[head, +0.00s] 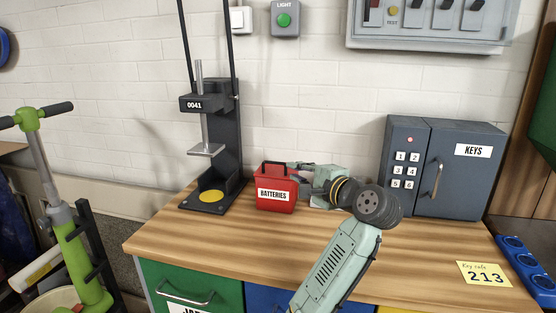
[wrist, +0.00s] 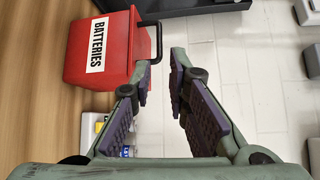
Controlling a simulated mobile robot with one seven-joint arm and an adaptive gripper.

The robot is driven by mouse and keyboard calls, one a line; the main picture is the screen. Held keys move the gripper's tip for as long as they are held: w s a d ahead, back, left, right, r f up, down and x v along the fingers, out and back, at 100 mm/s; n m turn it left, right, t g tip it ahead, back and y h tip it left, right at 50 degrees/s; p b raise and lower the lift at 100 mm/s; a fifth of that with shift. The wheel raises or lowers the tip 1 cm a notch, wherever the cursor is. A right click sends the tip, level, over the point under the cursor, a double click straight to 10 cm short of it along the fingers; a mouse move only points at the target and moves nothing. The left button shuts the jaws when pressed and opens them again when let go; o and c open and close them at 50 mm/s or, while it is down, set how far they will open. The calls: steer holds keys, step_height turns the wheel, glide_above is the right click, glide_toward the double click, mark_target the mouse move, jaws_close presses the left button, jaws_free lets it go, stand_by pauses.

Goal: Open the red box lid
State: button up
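The red box (head: 275,206) marked BATTERIES stands upright on the wooden bench, and its lid looks closed. A black handle rises from its top. In the wrist view the box (wrist: 122,48) lies sideways at upper left, with its handle (wrist: 158,38) pointing right. My gripper (wrist: 160,66) is open and empty, its purple-padded fingers apart. The handle shows just beyond the gap between the fingertips; I cannot tell whether the left finger touches the box. In the head view my gripper comes from the right, close beside the box's top, its fingertips partly hard to make out.
A black press (head: 222,150) stands left of the box. A grey key safe (head: 460,185) stands at the right, with a yellow note (head: 484,274) in front. The bench (head: 180,245) is clear at front left. A small white object (wrist: 90,124) shows beside the box in the wrist view.

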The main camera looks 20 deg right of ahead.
mark_target(277, 163)
steer(key=p+x, duration=0.3)
steer(key=x, duration=0.7)
steer(key=shift+w+a, duration=0.15)
steer(key=shift+w, duration=0.15)
steer(key=shift+c, duration=0.2)
jaws_close()
